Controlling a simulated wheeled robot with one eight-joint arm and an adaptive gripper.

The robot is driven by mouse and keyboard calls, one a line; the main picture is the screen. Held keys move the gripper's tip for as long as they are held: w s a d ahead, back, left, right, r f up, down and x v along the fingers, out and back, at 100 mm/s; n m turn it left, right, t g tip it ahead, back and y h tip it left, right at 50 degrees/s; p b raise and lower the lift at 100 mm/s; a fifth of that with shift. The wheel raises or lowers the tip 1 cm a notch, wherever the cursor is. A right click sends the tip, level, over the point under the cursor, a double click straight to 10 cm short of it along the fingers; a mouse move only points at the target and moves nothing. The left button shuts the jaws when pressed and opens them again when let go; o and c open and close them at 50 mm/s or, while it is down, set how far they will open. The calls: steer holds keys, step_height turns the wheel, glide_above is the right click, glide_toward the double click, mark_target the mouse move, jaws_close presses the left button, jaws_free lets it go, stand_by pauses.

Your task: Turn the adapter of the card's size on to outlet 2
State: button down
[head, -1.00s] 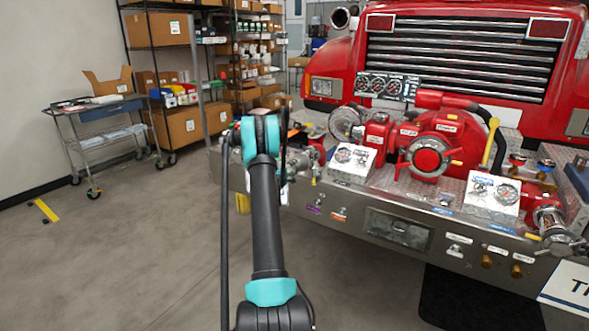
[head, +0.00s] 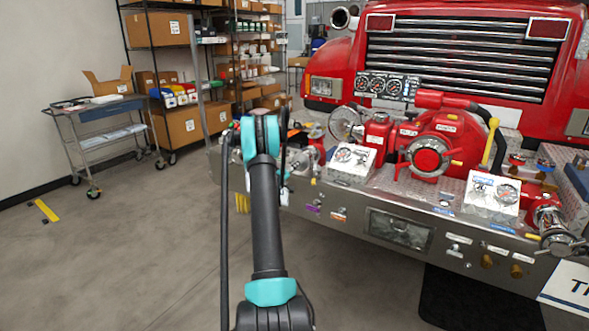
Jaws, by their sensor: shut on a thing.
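My arm (head: 266,215) rises through the middle of the head view and covers the left end of the bumper. My gripper is hidden behind the arm, so its fingers and anything in them do not show. A silver outlet fitting (head: 309,158) is partly visible just right of my arm, at the left end of the pump. Another outlet with a chrome fitting (head: 549,222) is at the right end of the bumper. Its label is too small to read. I cannot pick out the adapter or the card, nor tell which outlet is number 2.
The red pump (head: 432,148) stands on the bumper between two gauge panels (head: 351,163) and (head: 492,192). A steel cart (head: 100,137) and shelves with boxes stand at the left.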

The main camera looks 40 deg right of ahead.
steer(key=shift+m, duration=1)
steer(key=m, duration=0.2)
steer(key=shift+m, duration=0.3)
steer(key=m, duration=0.5)
steer(key=c, duration=0.6)
jaws_free()
steer(key=shift+o, duration=0.2)
steer(key=shift+a, duration=0.1)
steer(key=v, duration=0.7)
